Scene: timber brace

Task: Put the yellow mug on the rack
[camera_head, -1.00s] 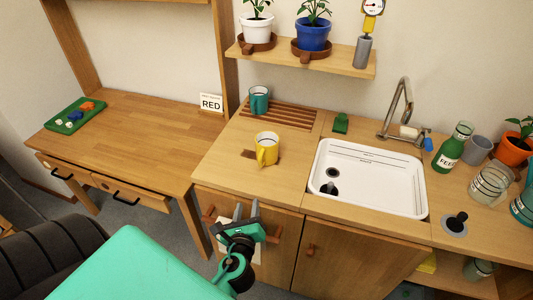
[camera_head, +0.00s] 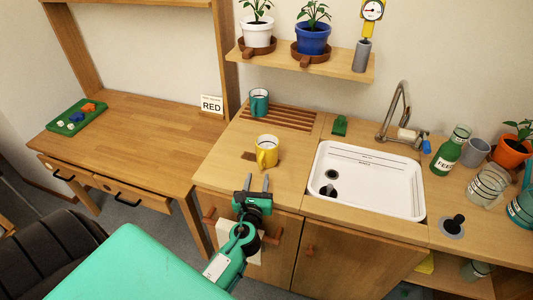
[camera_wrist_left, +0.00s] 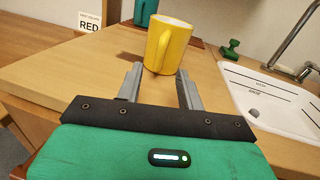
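The yellow mug (camera_head: 267,150) stands upright on the wooden counter, left of the sink, with its handle toward me. My left gripper (camera_head: 257,184) is open and empty, just in front of the mug at the counter's front edge. In the left wrist view the mug (camera_wrist_left: 169,46) shows beyond and between the two grey fingers (camera_wrist_left: 158,86), apart from them. The rack (camera_head: 283,116) is a set of wooden slats set at the back of the counter, behind the mug. A teal mug (camera_head: 259,102) stands at its left end. My right gripper is not in view.
The white sink (camera_head: 368,180) with a tap (camera_head: 398,108) lies to the right. A green object (camera_head: 340,125) sits behind it, right of the rack. A RED sign (camera_head: 211,104) stands to the left. A shelf with potted plants (camera_head: 310,62) hangs above the rack.

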